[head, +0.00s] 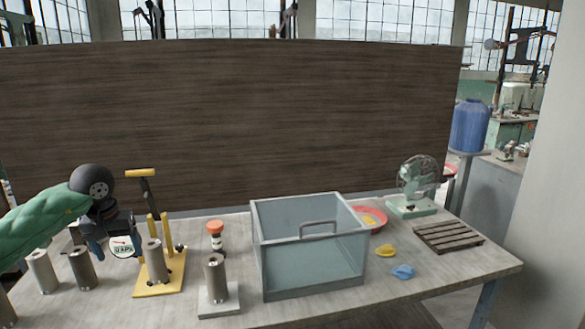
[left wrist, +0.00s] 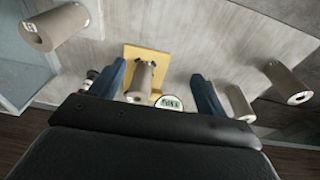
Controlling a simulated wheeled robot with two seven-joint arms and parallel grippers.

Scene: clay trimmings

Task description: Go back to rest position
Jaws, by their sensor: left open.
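My left gripper (head: 113,246) comes in from the left, above the left part of the table. Its two blue fingers are spread apart. In the left wrist view the open fingers (left wrist: 156,78) show with nothing gripped between them. Beyond them are a metal cylinder (left wrist: 141,78) on a yellow base (left wrist: 152,57) and a round dial (left wrist: 168,103). My right gripper is in neither view.
A grey crate (head: 312,282) stands mid-table. Yellow (head: 385,251) and blue (head: 403,272) clay pieces lie to its right, near a slatted wooden rack (head: 448,237) and a green fan (head: 412,209). Metal cylinders (head: 82,270) stand at left. A dark panel (head: 230,120) rises behind.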

